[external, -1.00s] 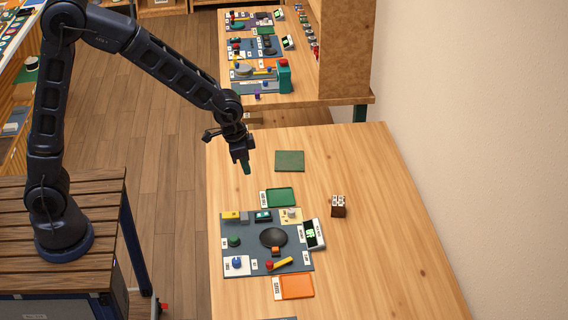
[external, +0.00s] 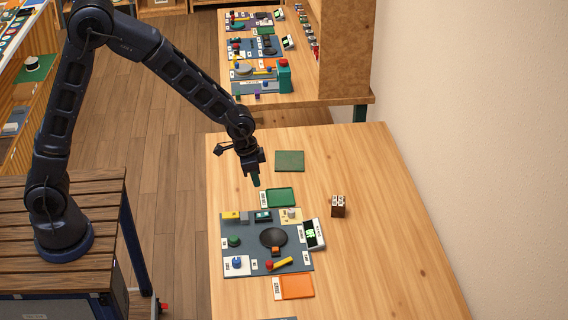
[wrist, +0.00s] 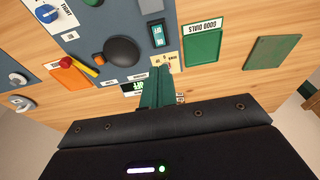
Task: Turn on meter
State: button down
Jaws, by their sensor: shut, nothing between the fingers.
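The meter (external: 314,234) is a small tilted box with a dark screen and lit green figures, at the right edge of the grey-blue board (external: 229,253). In the wrist view, its screen (wrist: 133,88) is partly hidden behind my fingers. A dark green rocker switch (external: 263,216) sits at the board's far edge; it also shows in the wrist view (wrist: 157,35), with white markings. A cream plate with a pale knob (external: 291,214) lies beside it. My gripper (external: 256,182) is shut and empty, its green fingers above the table near the green tray, apart from the board.
The board also carries a black disc (external: 273,237), a green button (external: 234,241), a blue knob (external: 237,263) and a red-tipped yellow lever (external: 283,263). Around it are a green tray (external: 280,196), an orange tray (external: 297,286) and a small cube (external: 338,206).

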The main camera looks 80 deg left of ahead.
aim_at(265, 214)
jog(key=f, duration=0.4)
jog(key=w+f, duration=0.1)
jog(key=f, duration=0.3)
jog(key=w+f, duration=0.1)
jog(key=f, duration=0.3)
jog(key=shift+w, duration=0.15)
jog(key=shift+w+f+g, duration=0.1)
jog(key=shift+f+g, duration=0.05)
jog(key=shift+g, duration=0.15)
jog(key=shift+s, duration=0.9)
jog(key=shift+w, duration=0.1)
